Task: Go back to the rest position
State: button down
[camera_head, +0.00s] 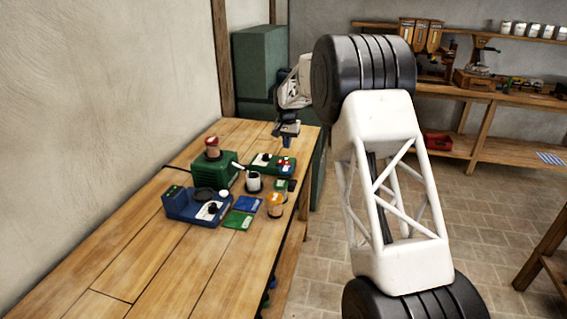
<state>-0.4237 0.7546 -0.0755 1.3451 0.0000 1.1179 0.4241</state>
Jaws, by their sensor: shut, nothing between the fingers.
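My gripper (286,138) hangs at the far end of the wooden bench (140,250), pointing down above its back right corner. It is shut with nothing held. It appears to be above the bench top and apart from the items there, though the exact height is hard to tell. My white arm link with black joints fills the right middle of the view and hides part of the floor behind it.
The near bench is clear. Shelves (500,93) stand behind.

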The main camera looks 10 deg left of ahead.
jog(key=shift+d+r, duration=0.1)
jog(key=shift+r, duration=0.05)
jog(key=s+d+r, duration=1.3)
jog(key=d+r, duration=0.1)
jog(key=d, duration=0.3)
jog(key=s+d+r+t, duration=0.1)
jog(key=s+d+r, duration=0.2)
jog(key=s+d, duration=0.4)
jog(key=s+d+r, duration=0.4)
jog(key=s+d, duration=0.1)
jog(key=s, duration=0.4)
jog(key=s+d+t, duration=0.1)
jog(key=s+d, duration=0.4)
jog(key=s, duration=0.5)
jog(key=s+d, duration=0.5)
jog(key=s, duration=0.5)
jog(key=s+d+f, duration=0.2)
jog(key=s+f, duration=0.1)
jog(key=s, duration=0.6)
jog(key=s+d+f, duration=0.3)
jog(key=s+f, duration=0.1)
jog(key=s, duration=0.5)
jog(key=shift+s+t, duration=0.25)
jog(key=shift+t, duration=0.05)
